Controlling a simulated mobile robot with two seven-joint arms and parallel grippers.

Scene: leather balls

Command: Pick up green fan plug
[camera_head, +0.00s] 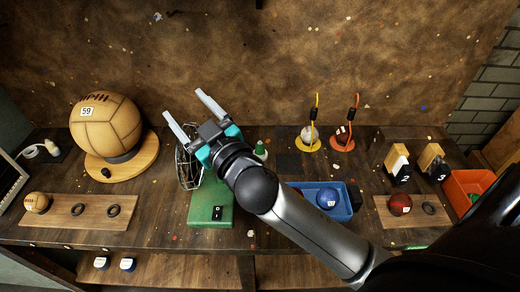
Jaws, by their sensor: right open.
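A fan with a round wire cage (186,170) and a green base (211,207) stands on the table near the middle, partly hidden by my right arm. A black switch shows on the base. A small green thing with a pale top (260,150) stands just right of my right wrist; it may be the green plug, but it is too small to be sure. My right gripper (186,106) is open and empty, its fingers pointing up and left, above and behind the fan cage in the picture. My left gripper is not in view.
A large leather ball (106,122) sits on a round wooden stand (96,166) at left. A white plug-like thing (50,147) lies at far left. A blue tray (341,208) holds a blue ball (327,198) right of my arm.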

